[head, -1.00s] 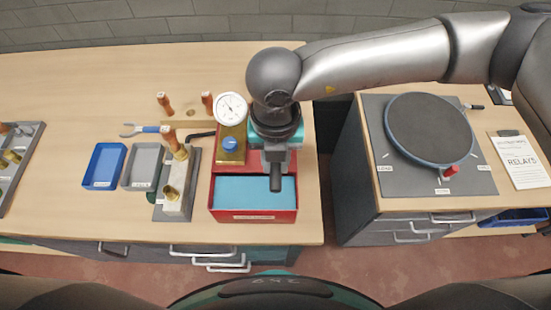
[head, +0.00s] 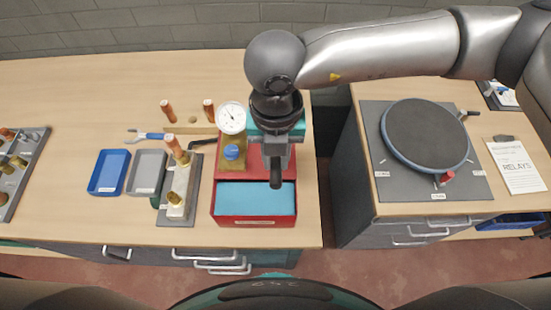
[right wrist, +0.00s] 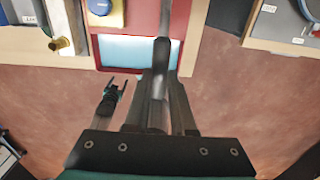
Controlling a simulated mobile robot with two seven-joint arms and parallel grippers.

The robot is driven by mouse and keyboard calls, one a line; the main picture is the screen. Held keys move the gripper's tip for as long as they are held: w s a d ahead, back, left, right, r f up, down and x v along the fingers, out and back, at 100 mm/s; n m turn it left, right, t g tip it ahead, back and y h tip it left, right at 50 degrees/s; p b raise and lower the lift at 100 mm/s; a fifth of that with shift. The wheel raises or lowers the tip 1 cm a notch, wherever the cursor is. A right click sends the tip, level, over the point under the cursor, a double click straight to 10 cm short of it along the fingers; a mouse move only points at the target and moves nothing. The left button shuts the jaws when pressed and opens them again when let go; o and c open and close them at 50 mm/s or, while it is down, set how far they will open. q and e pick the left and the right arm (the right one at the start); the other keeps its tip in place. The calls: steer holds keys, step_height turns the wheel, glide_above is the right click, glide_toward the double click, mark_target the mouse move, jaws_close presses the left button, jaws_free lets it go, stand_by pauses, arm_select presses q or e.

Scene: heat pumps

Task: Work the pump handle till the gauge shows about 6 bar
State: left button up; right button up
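The hand pump is a red unit (head: 228,202) with a blue-lined front tray, at the bench's right end. Its round white gauge (head: 231,117) stands at the back left; the needle points to the upper left, but the numbers are too small to read. My right gripper (head: 276,157) is over the pump and appears shut around the dark pump handle (head: 276,178), whose end sticks out over the tray. The handle shaft also runs between the fingers in the right wrist view (right wrist: 163,70). My left gripper (right wrist: 114,88) shows small and low in that view, fingers apart and empty.
A blue knob (head: 232,152) sits below the gauge. Left of the pump are a grey block with copper and brass fittings (head: 178,192), a grey tray (head: 147,172) and a blue tray (head: 108,172). A turntable (head: 425,135) stands on the right cabinet, across a gap.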

step_height(320, 180, up, 6)
steer(key=p, duration=0.2)
steer(key=shift+p, duration=0.3)
